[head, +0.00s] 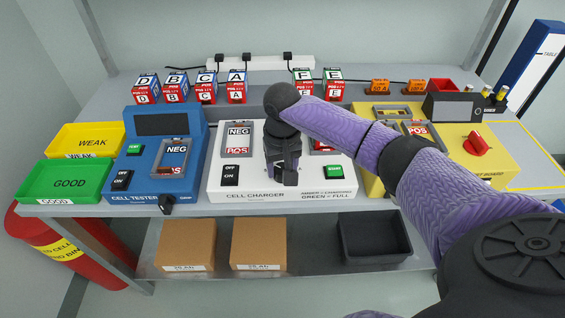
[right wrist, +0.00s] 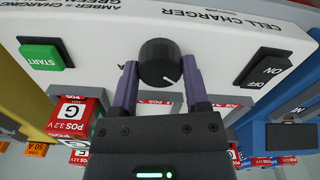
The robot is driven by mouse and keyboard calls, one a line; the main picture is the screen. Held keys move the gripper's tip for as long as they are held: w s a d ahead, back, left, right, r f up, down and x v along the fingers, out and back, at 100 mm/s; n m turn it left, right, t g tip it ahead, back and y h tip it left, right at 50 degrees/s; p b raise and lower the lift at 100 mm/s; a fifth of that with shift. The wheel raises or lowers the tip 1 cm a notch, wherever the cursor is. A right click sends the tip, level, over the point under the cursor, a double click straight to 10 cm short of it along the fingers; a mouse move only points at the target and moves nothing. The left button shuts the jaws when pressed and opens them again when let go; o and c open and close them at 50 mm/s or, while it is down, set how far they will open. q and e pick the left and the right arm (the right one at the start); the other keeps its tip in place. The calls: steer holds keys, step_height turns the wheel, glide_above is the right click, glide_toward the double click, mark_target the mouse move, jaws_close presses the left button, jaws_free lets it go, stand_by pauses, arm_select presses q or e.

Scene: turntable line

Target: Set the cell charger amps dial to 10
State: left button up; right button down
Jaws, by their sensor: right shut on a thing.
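The white cell charger (head: 270,183) stands mid-bench in the head view, and its front panel (right wrist: 220,35) appears upside down in the right wrist view. The amps dial (right wrist: 160,62) is a round black knob with a white pointer mark, which points toward the lower right in the right wrist view. My right gripper (right wrist: 160,75) has its two purple fingers closed on either side of the dial. In the head view my right gripper (head: 285,175) hides the dial. No scale numbers around the dial are readable. My left gripper is not in view.
The charger's green START button (right wrist: 42,57) and black ON/OFF switch (right wrist: 264,66) flank the dial. A red-and-white cell marked G (right wrist: 73,115) is nearby. The blue cell tester (head: 150,185) stands left; a yellow board (head: 490,160) with a red knob (head: 477,145) stands right.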

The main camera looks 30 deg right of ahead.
steer(key=m+p, duration=0.1)
steer(key=p, duration=0.1)
steer(key=m+p, duration=0.2)
steer(key=p, duration=0.1)
steer(key=m+p, duration=0.1)
steer(key=p, duration=0.1)
steer(key=shift+r+m, duration=0.25)
steer(key=shift+m, duration=0.05)
steer(key=m+p, duration=0.2)
steer(key=shift+f+m, duration=0.1)
steer(key=shift+m, duration=0.2)
steer(key=m+p, duration=0.1)
steer(key=m, duration=0.2)
steer(key=shift+f+p, duration=0.15)
steer(key=shift+p, duration=0.2)
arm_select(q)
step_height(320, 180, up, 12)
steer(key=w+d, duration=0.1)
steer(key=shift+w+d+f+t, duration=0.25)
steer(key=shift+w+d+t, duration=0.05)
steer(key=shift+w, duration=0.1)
arm_select(e)
steer(key=shift+m, duration=0.6)
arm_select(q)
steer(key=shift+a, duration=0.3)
